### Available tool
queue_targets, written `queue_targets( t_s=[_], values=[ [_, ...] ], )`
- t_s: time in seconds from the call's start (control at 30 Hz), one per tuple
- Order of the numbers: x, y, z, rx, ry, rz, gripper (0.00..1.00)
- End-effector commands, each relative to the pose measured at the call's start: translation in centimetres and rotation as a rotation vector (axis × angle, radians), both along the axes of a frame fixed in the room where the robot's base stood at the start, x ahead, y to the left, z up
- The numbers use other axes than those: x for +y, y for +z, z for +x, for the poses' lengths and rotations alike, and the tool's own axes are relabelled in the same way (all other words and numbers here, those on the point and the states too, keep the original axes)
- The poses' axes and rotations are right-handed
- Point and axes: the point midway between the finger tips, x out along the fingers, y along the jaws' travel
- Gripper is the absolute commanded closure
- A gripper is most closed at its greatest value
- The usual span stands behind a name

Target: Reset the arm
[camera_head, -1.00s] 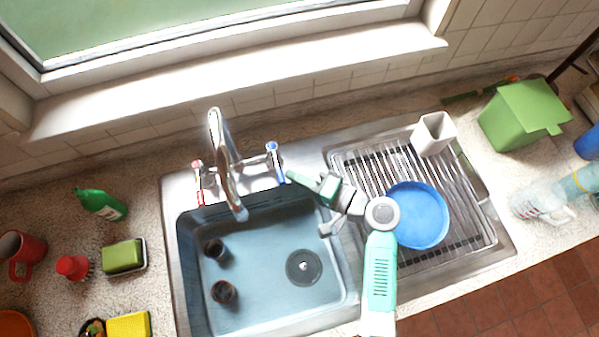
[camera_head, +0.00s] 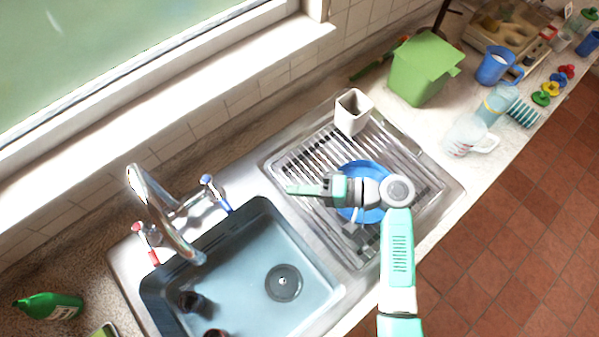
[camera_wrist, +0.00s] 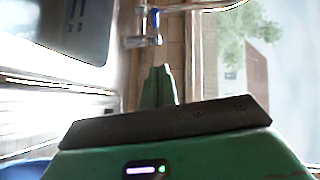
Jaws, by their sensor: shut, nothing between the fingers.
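My gripper (camera_head: 291,189) is shut and empty, its green fingers together and pointing left in the head view. It is above the near-left part of the drying rack, with my arm partly covering a blue plate (camera_head: 352,172) on the rack. In the wrist view the closed green fingers (camera_wrist: 158,86) point toward the tap's blue-topped handle and the window side. Nothing touches the fingertips in either view.
The sink (camera_head: 240,300) with two dark cups (camera_head: 193,303) lies to the left. A chrome tap (camera_head: 165,215) rises behind it. A white cup (camera_head: 352,112) stands on the rack (camera_head: 290,160).

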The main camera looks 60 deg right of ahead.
Motion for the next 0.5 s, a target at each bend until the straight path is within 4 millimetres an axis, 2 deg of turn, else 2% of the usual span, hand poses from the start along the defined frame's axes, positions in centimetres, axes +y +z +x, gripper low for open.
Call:
queue_targets(
  t_s=[0.43, 0.47, 0.5],
  values=[
    [-0.1, 0.0, 0.0, 0.0, -0.002, 0.0, 1.0],
    [0.0, 0.3, 0.4, 0.002, 0.003, -0.015, 1.0],
    [0.3, 1.1, 1.8, 0.013, 0.013, -0.069, 1.0]
  ],
)
